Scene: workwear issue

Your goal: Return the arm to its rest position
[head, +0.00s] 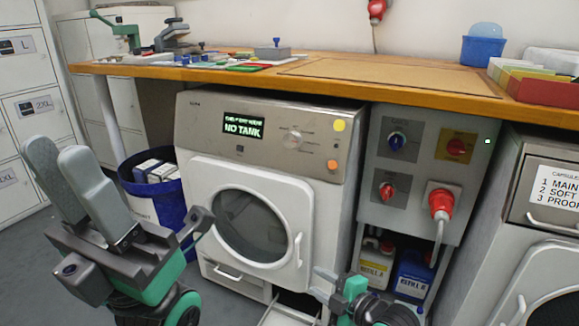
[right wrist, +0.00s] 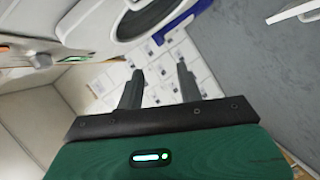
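My left gripper (head: 58,150) is at the left of the head view, raised in front of the blue bin. Its two grey fingers point up, side by side; I see nothing held, but the gap between them is unclear. My right gripper (head: 322,282) is low in the head view, in front of the washing machine's lower right corner. In the right wrist view, its fingers (right wrist: 158,80) stand apart with nothing between them, so it is open and empty.
The washing machine (head: 270,170) reads NO TANK; its round door is closed. A low drawer (head: 288,312) stands pulled out near my right gripper. A blue bin (head: 140,205) stands left of the machine. A wooden worktop (head: 400,80) runs above. Two canisters sit under the switch panel (head: 410,180).

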